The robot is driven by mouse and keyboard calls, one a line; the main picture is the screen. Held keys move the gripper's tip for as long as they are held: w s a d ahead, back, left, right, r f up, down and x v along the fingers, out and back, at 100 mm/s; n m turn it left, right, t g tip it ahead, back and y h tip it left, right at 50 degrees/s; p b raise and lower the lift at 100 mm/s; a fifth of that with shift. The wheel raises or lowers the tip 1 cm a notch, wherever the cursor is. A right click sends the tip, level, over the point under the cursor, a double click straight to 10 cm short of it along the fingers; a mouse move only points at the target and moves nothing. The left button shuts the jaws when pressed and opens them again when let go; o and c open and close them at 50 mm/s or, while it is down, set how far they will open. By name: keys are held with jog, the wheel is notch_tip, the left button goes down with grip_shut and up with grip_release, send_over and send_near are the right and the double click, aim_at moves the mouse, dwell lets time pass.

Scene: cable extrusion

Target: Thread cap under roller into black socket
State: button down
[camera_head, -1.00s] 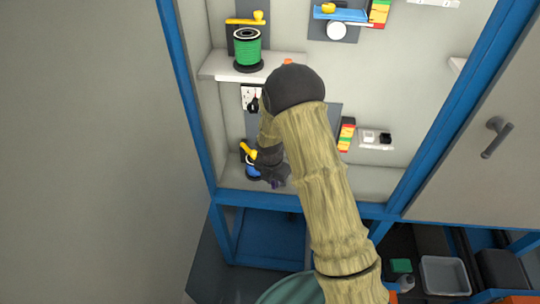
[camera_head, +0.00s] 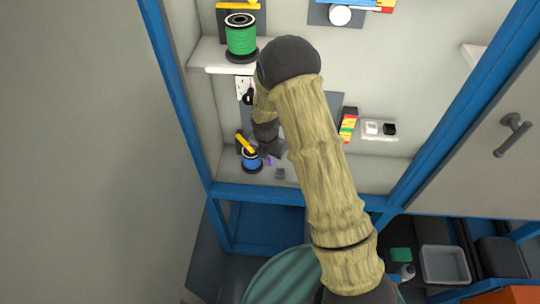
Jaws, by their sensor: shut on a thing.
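My gripper (camera_head: 271,150) is dark, low beside the blue spool (camera_head: 252,160), and partly hidden by my arm. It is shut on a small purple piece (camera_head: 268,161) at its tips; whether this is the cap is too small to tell. The black socket (camera_head: 389,129) sits beside a white socket (camera_head: 371,127) on a small ledge, right of my arm and apart from my gripper. My arm covers most of the grey panel (camera_head: 336,98) left of the sockets. No roller shows on the visible part of that panel. A white roller (camera_head: 340,14) shows higher up.
A green spool (camera_head: 241,38) stands on an upper shelf (camera_head: 205,57). A small grey block (camera_head: 280,174) lies on the bottom shelf. A red, yellow and green block stack (camera_head: 347,126) stands left of the sockets. Blue frame posts (camera_head: 172,85) border the cabinet. The bottom shelf's right is clear.

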jog(key=shift+w+a+f+b, duration=0.25)
jog(key=shift+a+f+b, duration=0.1)
jog(key=shift+f+b, duration=0.25)
jog(key=shift+w+a+f+b, duration=0.25)
jog(key=shift+a+f+b, duration=0.1)
jog(key=shift+f, duration=0.35)
jog(key=shift+w+a+f, duration=0.15)
jog(key=shift+f, duration=0.05)
jog(key=shift+a, duration=0.1)
